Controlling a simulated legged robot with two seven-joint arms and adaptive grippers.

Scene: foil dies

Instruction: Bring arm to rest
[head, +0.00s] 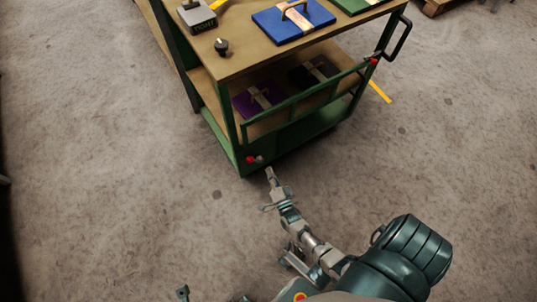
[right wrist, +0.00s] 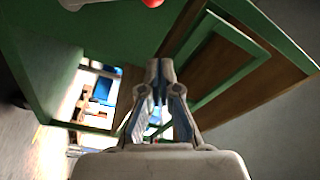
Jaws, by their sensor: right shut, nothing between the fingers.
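My right gripper (head: 269,175) reaches out low in the head view, close to the near lower corner of a green cart (head: 225,150). In the right wrist view the right gripper (right wrist: 160,68) has its fingertips together with nothing between them. The green frame of the cart (right wrist: 45,55) fills much of that view around it. I cannot tell whether the fingers touch the cart. My left gripper does not show clearly in either view.
The cart's top holds a blue die (head: 293,20), a green die (head: 355,4), a grey block (head: 196,16) and a dark knob (head: 221,47). A purple die (head: 258,98) and a dark die (head: 313,72) lie on the lower shelf. Bare floor (head: 120,200) lies left of the cart.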

